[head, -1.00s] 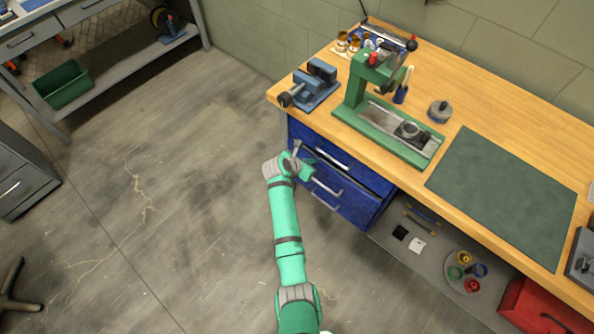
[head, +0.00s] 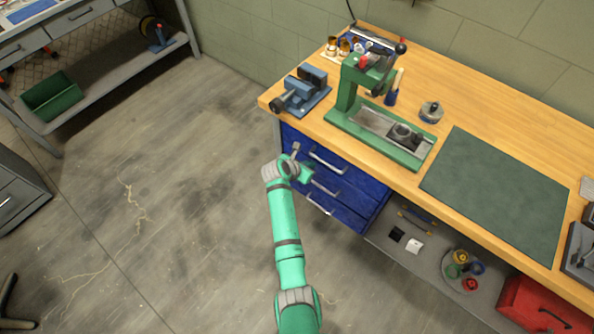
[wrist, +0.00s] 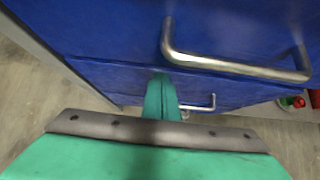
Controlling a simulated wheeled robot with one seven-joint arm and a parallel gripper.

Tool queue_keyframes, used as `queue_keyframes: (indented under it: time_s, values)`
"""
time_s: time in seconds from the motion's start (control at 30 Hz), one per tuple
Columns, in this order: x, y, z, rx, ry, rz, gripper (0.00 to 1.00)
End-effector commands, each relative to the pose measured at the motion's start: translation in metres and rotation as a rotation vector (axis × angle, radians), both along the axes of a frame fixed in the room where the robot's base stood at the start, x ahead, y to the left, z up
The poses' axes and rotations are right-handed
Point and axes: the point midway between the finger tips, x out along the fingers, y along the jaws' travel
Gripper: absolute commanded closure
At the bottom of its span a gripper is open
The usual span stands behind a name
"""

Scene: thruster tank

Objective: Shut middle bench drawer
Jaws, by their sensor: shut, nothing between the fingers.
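The blue bench drawer unit (head: 352,196) hangs under the left end of the wooden bench, with three handles one above another. The middle drawer's handle (head: 325,188) shows just right of my gripper (head: 307,175). The middle drawer front looks about level with the fronts above and below it; any small gap is hard to tell. In the wrist view, my gripper (wrist: 161,85) is shut and empty, its fingertips at or very near a blue drawer front. A large metal handle (wrist: 235,66) shows up and right of the fingertips, and a smaller one (wrist: 200,107) lower, partly hidden.
The bench top (head: 500,110) overhangs the drawers and carries a blue vise (head: 300,92), a green press (head: 375,130) and a dark mat (head: 497,190). A lower shelf right of the drawers holds small parts and a red toolbox (head: 548,305).

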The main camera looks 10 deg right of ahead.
Motion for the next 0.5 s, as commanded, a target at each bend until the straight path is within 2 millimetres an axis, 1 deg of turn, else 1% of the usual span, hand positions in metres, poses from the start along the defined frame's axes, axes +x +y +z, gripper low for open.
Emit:
queue_keyframes:
  time_s: [0.03,0.13,0.37,0.5]
  values:
    - [-0.005,0.01,-0.002,0.001,0.004,0.006,1.0]
    - [-0.015,0.027,-0.003,0.002,0.005,0.009,1.0]
    - [-0.037,0.051,0.033,0.003,0.003,0.005,1.0]
    - [-0.048,0.069,0.05,0.004,0.005,0.011,1.0]
